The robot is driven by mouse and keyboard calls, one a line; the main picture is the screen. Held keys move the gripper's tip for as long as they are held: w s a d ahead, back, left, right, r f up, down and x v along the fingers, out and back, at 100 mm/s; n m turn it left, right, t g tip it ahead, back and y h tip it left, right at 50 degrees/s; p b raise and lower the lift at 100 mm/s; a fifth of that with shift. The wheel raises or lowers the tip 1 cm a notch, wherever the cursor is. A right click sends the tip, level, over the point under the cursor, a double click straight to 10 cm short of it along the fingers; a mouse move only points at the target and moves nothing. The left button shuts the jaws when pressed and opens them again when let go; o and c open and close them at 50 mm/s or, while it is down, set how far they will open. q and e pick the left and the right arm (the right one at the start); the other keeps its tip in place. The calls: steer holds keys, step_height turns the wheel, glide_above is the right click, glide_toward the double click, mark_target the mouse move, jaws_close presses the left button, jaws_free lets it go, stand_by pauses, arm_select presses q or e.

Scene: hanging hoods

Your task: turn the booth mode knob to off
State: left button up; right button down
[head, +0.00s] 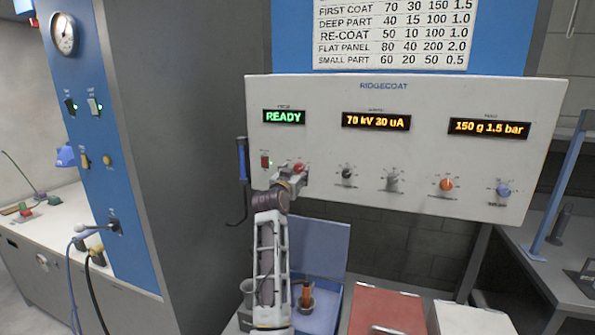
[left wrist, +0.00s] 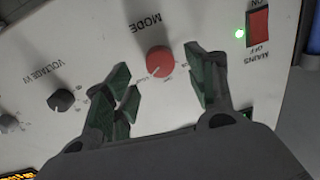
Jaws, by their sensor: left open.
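The red mode knob (head: 299,167) is on the lower left of the white RIDGECOAT panel (head: 400,110). In the left wrist view the knob (left wrist: 159,62) sits under the upside-down word MODE. My left gripper (head: 292,177) is at the panel, just at the knob, and partly covers the area below it. In the left wrist view its open green-padded fingers (left wrist: 160,82) stand on either side of the knob, with gaps on both sides. I cannot read the knob's setting. My right gripper is not in view.
The red mains switch (left wrist: 258,24), with a green light beside it, is close to one finger. The black voltage knob (left wrist: 61,100) is on the other side. Orange (head: 446,184) and blue (head: 503,190) knobs are farther right. A blue handle (head: 242,160) hangs at the panel's left edge.

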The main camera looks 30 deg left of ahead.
mark_target(298, 169)
arm_select(q)
steer(key=shift+x, duration=0.8)
steer(key=shift+w+a, duration=0.15)
steer(key=shift+w, duration=0.75)
steer(key=shift+a, duration=0.1)
steer(key=c, duration=1)
steer(key=shift+c, duration=0.2)
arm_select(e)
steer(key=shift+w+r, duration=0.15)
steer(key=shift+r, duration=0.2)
